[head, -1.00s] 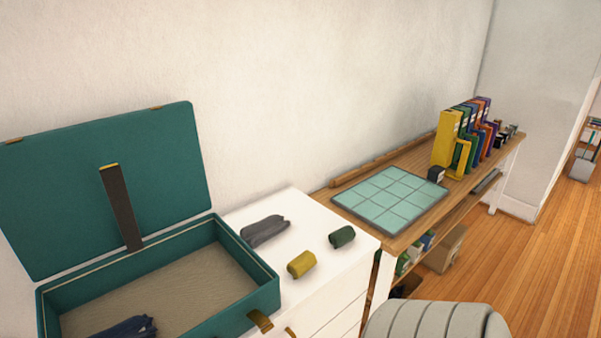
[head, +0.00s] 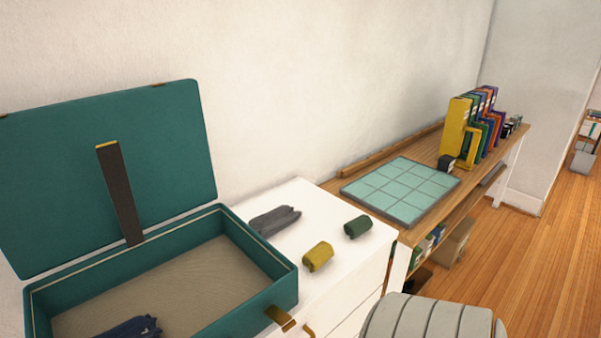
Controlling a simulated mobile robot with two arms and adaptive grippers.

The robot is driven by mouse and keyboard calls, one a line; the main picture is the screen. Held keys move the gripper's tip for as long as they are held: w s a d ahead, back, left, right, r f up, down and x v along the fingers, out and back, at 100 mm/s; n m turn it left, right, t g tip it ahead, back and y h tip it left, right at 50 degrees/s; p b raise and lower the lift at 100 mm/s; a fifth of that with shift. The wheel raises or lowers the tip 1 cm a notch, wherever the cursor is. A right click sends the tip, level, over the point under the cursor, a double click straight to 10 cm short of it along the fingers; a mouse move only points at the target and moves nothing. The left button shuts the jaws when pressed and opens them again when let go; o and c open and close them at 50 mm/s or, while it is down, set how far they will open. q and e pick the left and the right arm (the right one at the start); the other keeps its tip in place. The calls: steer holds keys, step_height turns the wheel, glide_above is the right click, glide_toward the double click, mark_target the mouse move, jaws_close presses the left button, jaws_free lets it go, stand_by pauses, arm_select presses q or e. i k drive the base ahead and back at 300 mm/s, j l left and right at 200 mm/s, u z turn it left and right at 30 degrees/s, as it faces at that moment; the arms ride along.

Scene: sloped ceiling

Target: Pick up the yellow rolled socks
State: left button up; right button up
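The yellow rolled socks (head: 317,256) lie on the white dresser top (head: 322,208), just right of the open teal suitcase (head: 285,290). A dark green roll (head: 357,228) lies behind and to the right of them, apart from them. A grey folded item (head: 274,221) lies behind and to the left. Neither of my grippers shows in the head view.
A dark blue item (head: 132,328) lies in the suitcase, whose lid (head: 60,185) stands open against the wall. A wooden desk (head: 425,162) with a teal gridded mat (head: 402,189) and several coloured binders stands to the right. A grey ribbed rounded object (head: 430,318) is in the right foreground. Wood floor is open at far right.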

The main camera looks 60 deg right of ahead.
mark_target(318, 255)
steer(key=i+z, duration=0.1)
steer(key=z, duration=0.65)
steer(key=i+j+z, duration=0.1)
steer(key=z, duration=0.3)
